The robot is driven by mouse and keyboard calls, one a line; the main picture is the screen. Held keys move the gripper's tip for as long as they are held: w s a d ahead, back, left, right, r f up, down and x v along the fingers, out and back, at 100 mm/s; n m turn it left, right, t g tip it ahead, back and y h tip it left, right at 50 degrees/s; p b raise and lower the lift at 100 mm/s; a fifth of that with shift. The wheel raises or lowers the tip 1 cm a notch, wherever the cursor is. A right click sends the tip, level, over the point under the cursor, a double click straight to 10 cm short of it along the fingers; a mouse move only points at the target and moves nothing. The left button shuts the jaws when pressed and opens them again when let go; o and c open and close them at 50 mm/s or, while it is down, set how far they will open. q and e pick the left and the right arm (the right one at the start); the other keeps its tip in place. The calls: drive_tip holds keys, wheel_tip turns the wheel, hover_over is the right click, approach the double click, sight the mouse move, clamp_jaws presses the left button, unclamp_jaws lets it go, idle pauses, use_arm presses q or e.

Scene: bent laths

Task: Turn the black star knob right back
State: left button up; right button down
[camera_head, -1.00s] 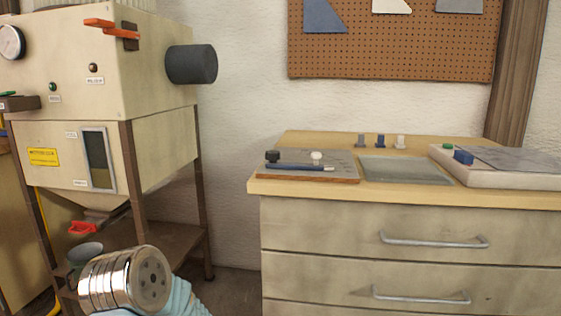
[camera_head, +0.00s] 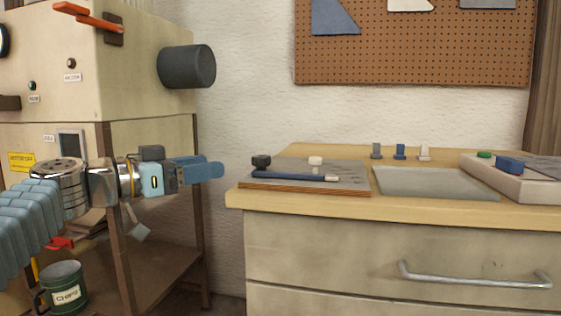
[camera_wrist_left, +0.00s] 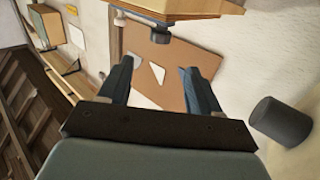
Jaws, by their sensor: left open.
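The black star knob (camera_head: 261,161) sits at the back left corner of a grey-topped board (camera_head: 350,175) on the bench. Its star shape is too small to make out. A dark knob shape (camera_wrist_left: 159,31) shows at the upper middle of the left wrist view, beyond the fingers. My left gripper (camera_head: 217,169) points right, just left of the board and apart from the knob. It is open and empty; its two fingers also show in the left wrist view (camera_wrist_left: 160,84). My right gripper is in neither view.
A blue bar (camera_head: 290,175) and a white knob (camera_head: 315,161) are on the board. The bench (camera_head: 235,198) has several small pegs behind. A cream machine (camera_head: 150,140) with a dark cylinder (camera_head: 190,66) stands left, a green mug (camera_head: 64,285) low beside it.

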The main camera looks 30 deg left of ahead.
sight(254, 158)
use_arm(q)
drive_tip(key=p+x, duration=0.2)
drive_tip(key=x, duration=1.1)
drive_tip(key=shift+w, duration=0.25)
drive_tip(key=shift+d, duration=0.1)
drive_tip(key=c, duration=0.9)
